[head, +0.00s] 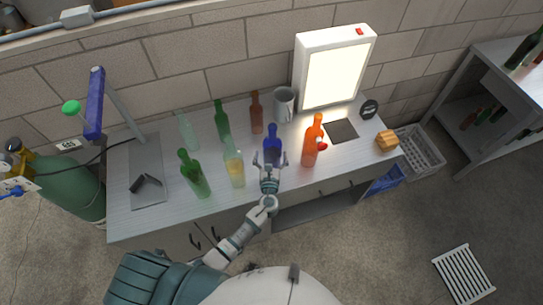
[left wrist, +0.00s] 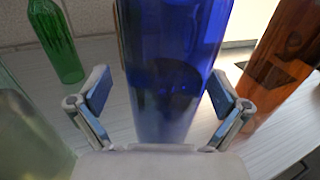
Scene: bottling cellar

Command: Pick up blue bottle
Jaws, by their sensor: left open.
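The blue bottle (head: 272,147) stands upright on the counter in the head view, partly hidden by my left gripper. In the left wrist view the blue bottle (left wrist: 172,70) fills the middle of the picture, its top cut off. My left gripper (head: 270,163) is open in front of it. In the left wrist view the fingers of my left gripper (left wrist: 158,100) are spread to either side of the bottle, with a visible gap at each side. I cannot tell whether the palm touches the bottle. My right gripper is not in view.
An orange bottle (head: 311,146) stands close on the right and a clear yellowish bottle (head: 234,168) close on the left. A lit panel (head: 333,75) is behind.

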